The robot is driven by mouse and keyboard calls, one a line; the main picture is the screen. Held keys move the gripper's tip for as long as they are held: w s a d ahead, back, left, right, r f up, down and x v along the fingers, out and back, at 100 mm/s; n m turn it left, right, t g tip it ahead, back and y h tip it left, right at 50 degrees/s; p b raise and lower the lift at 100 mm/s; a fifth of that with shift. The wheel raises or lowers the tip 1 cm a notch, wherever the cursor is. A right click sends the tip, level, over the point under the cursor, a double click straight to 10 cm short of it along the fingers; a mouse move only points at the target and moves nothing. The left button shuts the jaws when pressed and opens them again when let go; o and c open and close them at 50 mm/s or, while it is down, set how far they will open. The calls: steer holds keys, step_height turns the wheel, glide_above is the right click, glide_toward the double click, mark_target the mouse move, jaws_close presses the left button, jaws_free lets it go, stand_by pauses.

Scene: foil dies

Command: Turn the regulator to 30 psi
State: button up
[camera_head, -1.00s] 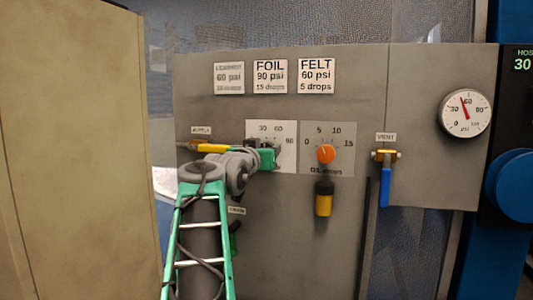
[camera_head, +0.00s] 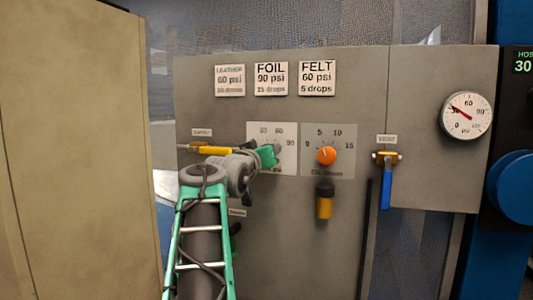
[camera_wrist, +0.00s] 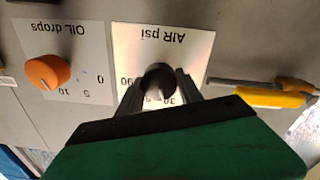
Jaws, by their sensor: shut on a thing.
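The regulator knob (camera_wrist: 158,78) is dark and round, in the middle of the white AIR psi plate (camera_wrist: 195,45) in the wrist view, which is upside down. My gripper (camera_wrist: 160,90) is shut on the knob, one finger on each side. In the head view my green gripper (camera_head: 268,155) covers the knob and part of the plate (camera_head: 287,132); the knob's pointer is hidden. The round gauge (camera_head: 467,116) at the right has a red needle pointing to the upper left, about at 30 psi.
The orange oil knob (camera_head: 326,156) is just right of the plate, with an amber bowl (camera_head: 324,207) below. A yellow supply handle (camera_head: 218,150) lies horizontal at left. A blue vent lever (camera_head: 386,186) hangs down. Three setting cards, including FOIL (camera_head: 270,79), sit above.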

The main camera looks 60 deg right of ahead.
steer(key=o, duration=1.4)
steer(key=a, duration=0.2)
steer(key=a+b, duration=0.1)
steer(key=a, duration=0.2)
steer(key=s+a, duration=0.1)
steer(key=a, duration=0.1)
steer(key=shift+a+f+b, duration=0.1)
steer(key=shift+a+b, duration=0.3)
